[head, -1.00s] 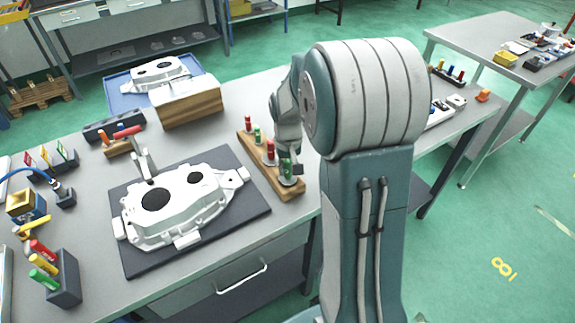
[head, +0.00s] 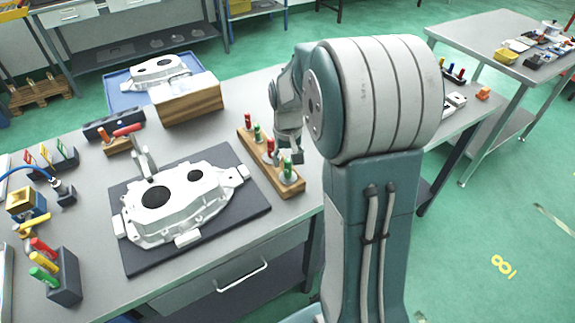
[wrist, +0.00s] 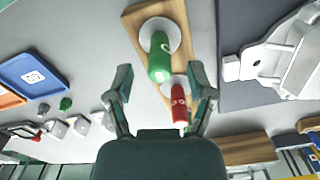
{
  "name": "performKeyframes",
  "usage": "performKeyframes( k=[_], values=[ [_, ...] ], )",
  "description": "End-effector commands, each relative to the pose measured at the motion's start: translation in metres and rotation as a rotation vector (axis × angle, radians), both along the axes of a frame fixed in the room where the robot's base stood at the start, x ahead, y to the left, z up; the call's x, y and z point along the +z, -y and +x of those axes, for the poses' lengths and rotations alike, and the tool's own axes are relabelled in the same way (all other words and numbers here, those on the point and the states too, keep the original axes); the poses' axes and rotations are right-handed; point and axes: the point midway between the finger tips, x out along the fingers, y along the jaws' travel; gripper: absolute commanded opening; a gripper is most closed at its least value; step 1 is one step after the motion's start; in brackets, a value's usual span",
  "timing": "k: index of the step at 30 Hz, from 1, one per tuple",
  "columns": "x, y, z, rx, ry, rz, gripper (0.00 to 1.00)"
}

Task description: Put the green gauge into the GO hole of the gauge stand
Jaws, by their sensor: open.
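A green gauge (head: 287,168) stands on a pale round disc at the near end of a wooden stand (head: 245,144). The green gauge (wrist: 159,62) is also large in the wrist view, ahead of my gripper (wrist: 160,70). My gripper is open and empty. In that view its fingertips frame the gauge's near end; the depth between them is unclear. A red gauge (wrist: 179,101) shows lower, between the fingers in the picture. In the head view my gripper (head: 286,156) is just behind the near green gauge, partly hidden. No GO marking is readable.
More red and green gauges (head: 257,132) stand on the same wood. A white casting (head: 180,205) lies on a dark mat (head: 225,235) to the left. A dark block (head: 65,280) with coloured handles is at the near left. A wooden-sided box (head: 190,105) stands behind.

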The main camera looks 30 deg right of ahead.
Motion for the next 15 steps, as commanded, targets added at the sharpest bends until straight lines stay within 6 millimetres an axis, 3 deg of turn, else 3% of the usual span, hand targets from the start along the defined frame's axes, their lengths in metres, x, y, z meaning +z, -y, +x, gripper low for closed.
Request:
performKeyframes(
  k=[9, 15],
  values=[
    [0.066, 0.0, 0.002, 0.0, 0.004, -0.002, 0.7],
    [0.086, 0.0, 0.001, 0.0, 0.001, -0.001, 0.7]
  ],
)
